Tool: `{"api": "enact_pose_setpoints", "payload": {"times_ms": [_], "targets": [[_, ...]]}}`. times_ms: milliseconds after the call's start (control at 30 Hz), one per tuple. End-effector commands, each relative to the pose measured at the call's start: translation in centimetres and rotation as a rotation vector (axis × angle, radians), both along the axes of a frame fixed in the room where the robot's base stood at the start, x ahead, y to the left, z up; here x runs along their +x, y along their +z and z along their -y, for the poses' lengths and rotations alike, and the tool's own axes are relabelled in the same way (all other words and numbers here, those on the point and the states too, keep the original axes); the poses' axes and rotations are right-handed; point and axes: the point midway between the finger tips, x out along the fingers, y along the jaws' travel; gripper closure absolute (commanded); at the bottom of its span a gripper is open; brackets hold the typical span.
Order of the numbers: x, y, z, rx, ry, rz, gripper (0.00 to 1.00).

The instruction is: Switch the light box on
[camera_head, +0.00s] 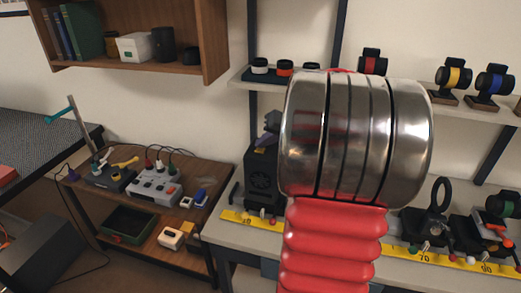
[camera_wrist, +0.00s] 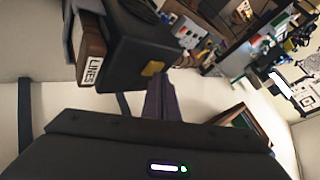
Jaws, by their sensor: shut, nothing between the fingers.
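I cannot tell for sure which thing is the light box. A black box with a round vented face (camera_head: 262,180) stands on the bench, left of my arm in the head view. In the wrist view a black box with a small yellow-orange patch (camera_wrist: 152,68) is close ahead of my gripper. Whether these are the same box is unclear, and I make out no switch for certain. My gripper (camera_wrist: 160,80) shows as dark fingers, shut and empty, just below that patch in the picture. Whether they touch the box is unclear. My arm hides part of the bench in the head view.
A block labelled LINES (camera_wrist: 94,58) sits beside the black box. A yellow ruler (camera_head: 250,220) runs along the bench front. A grey control box (camera_head: 155,187) with cables stands on the brown side table. Lens mounts (camera_head: 453,78) line the shelf above.

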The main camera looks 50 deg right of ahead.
Motion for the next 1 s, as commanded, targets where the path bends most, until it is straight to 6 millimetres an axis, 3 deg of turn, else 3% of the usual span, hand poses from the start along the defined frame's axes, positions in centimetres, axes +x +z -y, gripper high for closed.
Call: {"api": "enact_pose_setpoints", "payload": {"times_ms": [1000], "targets": [[0.0, 0.9, 0.0, 0.0, -0.001, 0.001, 1.0]]}}
